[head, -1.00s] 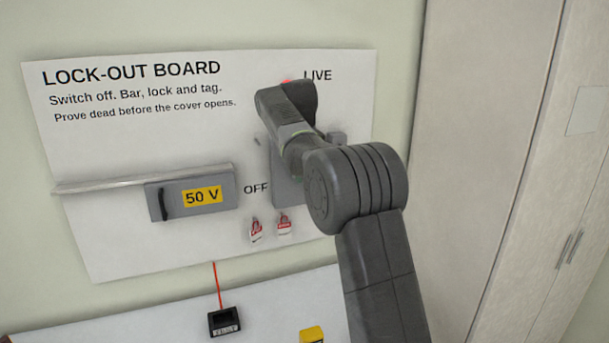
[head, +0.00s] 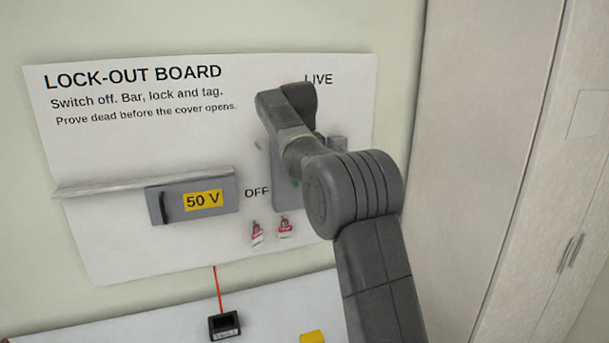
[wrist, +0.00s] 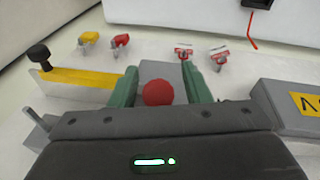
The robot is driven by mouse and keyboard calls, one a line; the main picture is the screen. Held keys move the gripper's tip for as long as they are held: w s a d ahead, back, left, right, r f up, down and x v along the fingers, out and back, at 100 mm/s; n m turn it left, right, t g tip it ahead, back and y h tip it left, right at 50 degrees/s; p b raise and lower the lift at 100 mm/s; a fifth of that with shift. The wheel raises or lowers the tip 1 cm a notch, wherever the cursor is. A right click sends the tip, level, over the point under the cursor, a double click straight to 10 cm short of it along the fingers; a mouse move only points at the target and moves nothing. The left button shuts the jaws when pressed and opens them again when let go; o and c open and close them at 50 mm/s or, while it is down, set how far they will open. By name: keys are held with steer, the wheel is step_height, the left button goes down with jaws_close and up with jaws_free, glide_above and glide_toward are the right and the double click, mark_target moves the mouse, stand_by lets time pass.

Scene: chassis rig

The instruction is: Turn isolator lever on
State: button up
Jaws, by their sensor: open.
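The isolator is a grey plate (head: 286,198) on the board, mostly hidden behind my arm in the head view. In the wrist view, the red round lever knob (wrist: 158,93) stands in front of the grey plate (wrist: 160,70). My gripper (wrist: 159,76) is open, with one green finger on each side of the knob. I cannot tell whether either finger touches it. The words OFF (head: 257,193) and LIVE (head: 318,79) are beside the isolator. My arm hides the lever in the head view.
A grey 50 V box (head: 195,198) with a black handle is left of the isolator. Red tags (head: 285,226) hang below it. A yellow bar (wrist: 85,78) with a black knob lies left in the wrist view. A black meter (head: 224,325) rests on the bench.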

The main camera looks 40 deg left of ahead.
steer(key=shift+v, duration=3.8)
steer(key=shift+f, duration=0.15)
steer(key=x, duration=0.7)
steer(key=shift+w+f, duration=0.1)
steer(key=shift+f, duration=0.15)
